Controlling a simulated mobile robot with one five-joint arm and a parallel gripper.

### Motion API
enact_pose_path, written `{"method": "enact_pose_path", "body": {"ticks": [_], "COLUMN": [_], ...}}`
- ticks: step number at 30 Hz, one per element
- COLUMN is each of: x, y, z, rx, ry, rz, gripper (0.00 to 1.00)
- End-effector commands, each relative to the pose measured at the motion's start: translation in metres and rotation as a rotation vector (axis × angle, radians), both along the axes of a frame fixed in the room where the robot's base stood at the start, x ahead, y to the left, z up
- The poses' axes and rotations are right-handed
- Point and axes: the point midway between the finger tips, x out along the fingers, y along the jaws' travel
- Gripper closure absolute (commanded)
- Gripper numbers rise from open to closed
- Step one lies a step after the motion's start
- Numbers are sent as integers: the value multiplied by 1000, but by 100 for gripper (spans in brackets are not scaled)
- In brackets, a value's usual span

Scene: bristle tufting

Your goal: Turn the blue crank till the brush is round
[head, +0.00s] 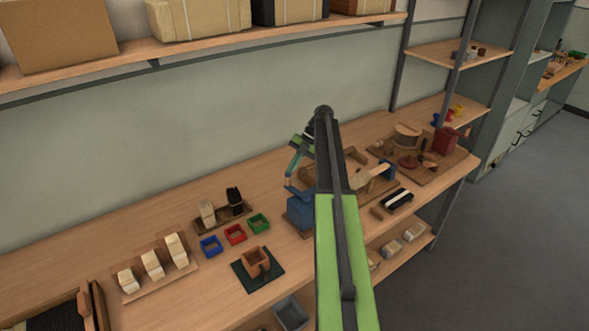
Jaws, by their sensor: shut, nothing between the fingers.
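My arm rises from the bottom and covers part of the fixture. My gripper does not show; my arm seems to hide it.
A blue machine (300,212) with a curved teal post stands left of my arm. Blue, red and green trays (235,235) and a brown holder (257,262) lie left on the bench (200,298). A board with a red block (446,140) is at right. A shelf (200,46) runs above.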

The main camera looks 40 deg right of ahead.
Motion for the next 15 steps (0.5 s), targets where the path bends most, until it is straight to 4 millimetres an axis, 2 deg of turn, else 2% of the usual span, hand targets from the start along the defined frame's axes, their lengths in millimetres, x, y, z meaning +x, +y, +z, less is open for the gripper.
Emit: {"method": "enact_pose_path", "body": {"ticks": [5, 12, 15], "x": [0, -3, -6], "y": [-14, -50, -64], "z": [25, 75, 90], "rx": [0, -1, -1], "ry": [-1, 0, 1], "rz": [-2, -4, -3], "gripper": [100, 100, 100]}}
